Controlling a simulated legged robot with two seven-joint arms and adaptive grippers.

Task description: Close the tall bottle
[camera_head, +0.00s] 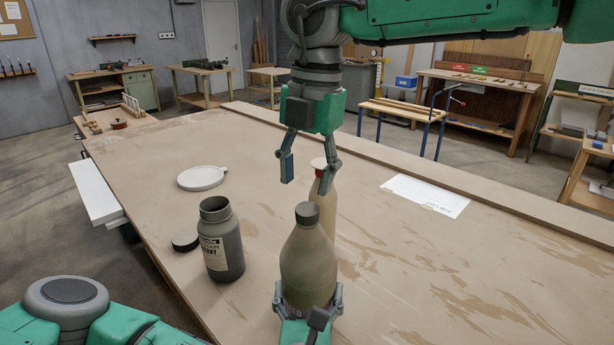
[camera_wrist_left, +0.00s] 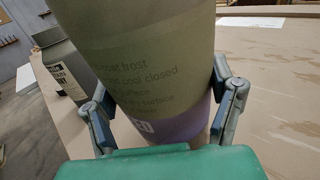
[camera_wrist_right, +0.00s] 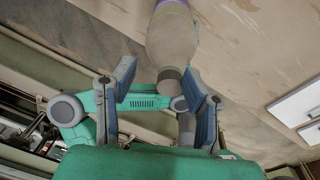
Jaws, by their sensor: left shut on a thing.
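A large olive bottle (camera_head: 308,262) with a purple label low down stands upright, with a dark cap or mouth piece (camera_head: 307,213) at its top. My left gripper (camera_head: 308,302) is shut around its lower body, one finger on each side; it also shows in the left wrist view (camera_wrist_left: 160,105). My right gripper (camera_head: 305,177) is open and empty, pointing down above and beyond the olive bottle's top. In the right wrist view the bottle's dark top (camera_wrist_right: 170,78) shows between the spread fingers. A loose dark cap (camera_head: 185,242) lies on the table to the left.
A grey, open-necked bottle (camera_head: 221,250) stands beside the loose cap. A white round lid (camera_head: 202,178) and a paper sheet (camera_head: 426,194) lie on the table (camera_head: 460,270). Its right side is clear.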

